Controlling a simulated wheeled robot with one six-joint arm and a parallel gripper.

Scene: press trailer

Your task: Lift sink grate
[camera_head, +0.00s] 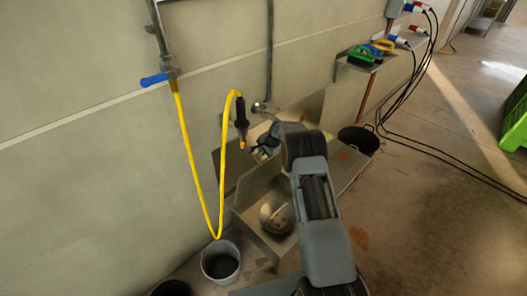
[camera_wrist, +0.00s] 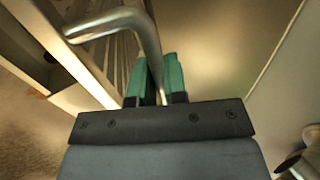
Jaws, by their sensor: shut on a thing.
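My gripper (camera_wrist: 155,78) has two green fingertips and is shut on the sink grate, at its bent metal bar (camera_wrist: 147,40). The bar rises between the fingers and bends to the left. The grate's slats (camera_wrist: 112,55) show behind it at the left of the wrist view. In the head view my gripper (camera_head: 266,146) is small and dark over the metal sink (camera_head: 250,187), below the wall tap. My arm hides much of the sink, and I cannot tell there whether the grate is raised.
A yellow hose (camera_head: 190,150) with a black nozzle (camera_head: 241,117) hangs beside the sink, close to my gripper. A grey bucket (camera_head: 221,262) stands at front left and a black tub (camera_head: 359,139) behind the sink. A wall shelf (camera_head: 366,62) holds tools. Open floor lies right.

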